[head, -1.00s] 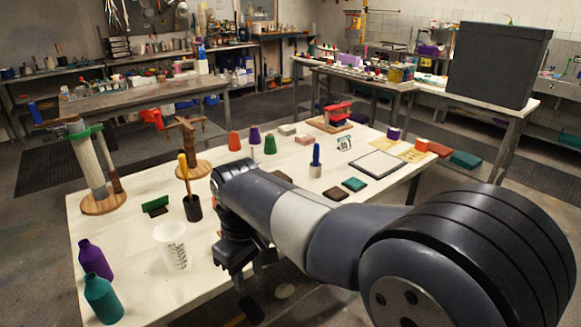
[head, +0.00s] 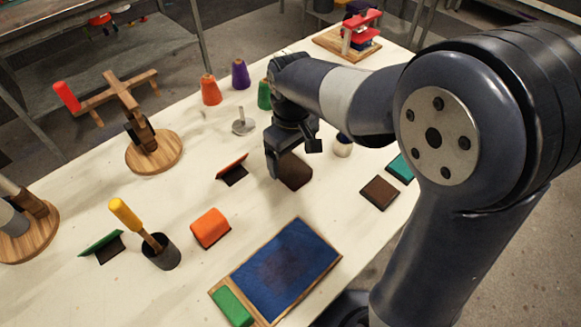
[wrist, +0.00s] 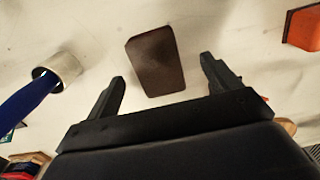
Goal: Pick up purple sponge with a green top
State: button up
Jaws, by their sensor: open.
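I cannot make out a purple sponge with a green top in the current frames. My gripper (head: 292,160) is open and empty, pointing down over the white table. A dark brown flat block (head: 296,174) lies by its fingers in the head view. In the wrist view the same brown block (wrist: 155,62) shows between and beyond the two spread fingertips (wrist: 163,70), apparently untouched. A green block (head: 232,306) sits at the near end of a wood-framed blue panel (head: 285,268); no purple part of it shows.
An orange block (head: 211,228), a dark cup with a yellow-handled tool (head: 160,252) and a small rust-coloured stand (head: 232,168) are nearby. Orange (head: 210,90) and purple (head: 240,74) cones stand behind. A blue-handled tool (wrist: 28,100) stands left in the wrist view.

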aim_at(293, 168)
jog(key=f, duration=0.4)
jog(key=shift+w+d+f, duration=0.1)
jog(key=shift+w+d, duration=0.05)
jog(key=shift+w, duration=0.15)
jog(key=shift+c, duration=0.4)
jog(key=c, duration=1.1)
notch_tip(293, 168, up, 10)
jog(key=shift+r, duration=0.1)
jog(key=o, duration=0.5)
jog(key=c, duration=0.3)
